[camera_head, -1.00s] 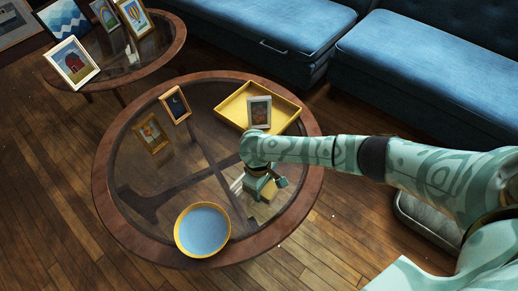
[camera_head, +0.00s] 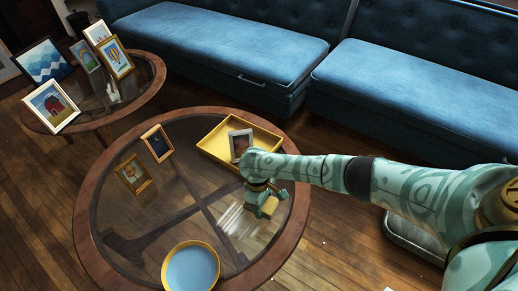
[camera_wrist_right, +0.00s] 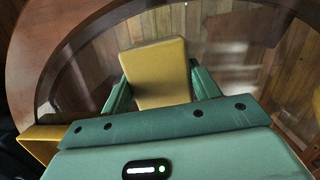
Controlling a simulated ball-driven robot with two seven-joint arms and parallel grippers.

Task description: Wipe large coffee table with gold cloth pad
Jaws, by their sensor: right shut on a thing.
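The large coffee table (camera_head: 88,205) is round, with a brown wooden rim and a glass top; its rim also shows in the right wrist view (camera_wrist_right: 55,55). My right gripper (camera_head: 265,200) is over the right part of the glass, near the rim. It is shut on the gold cloth pad (camera_head: 270,208), which is largely hidden by the gripper in the head view. In the right wrist view the pad (camera_wrist_right: 158,70) sits between the fingers, low over or on the glass; contact cannot be told. Pale streaks (camera_head: 234,220) show on the glass left of the pad. My left gripper is out of view.
On the table are a yellow tray (camera_head: 214,152) holding a picture frame (camera_head: 240,145), two more frames (camera_head: 157,143) (camera_head: 133,175) and a blue-and-yellow bowl (camera_head: 191,270). The tray is close behind my right gripper. A smaller table (camera_head: 150,92) and blue sofas (camera_head: 225,45) stand beyond.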

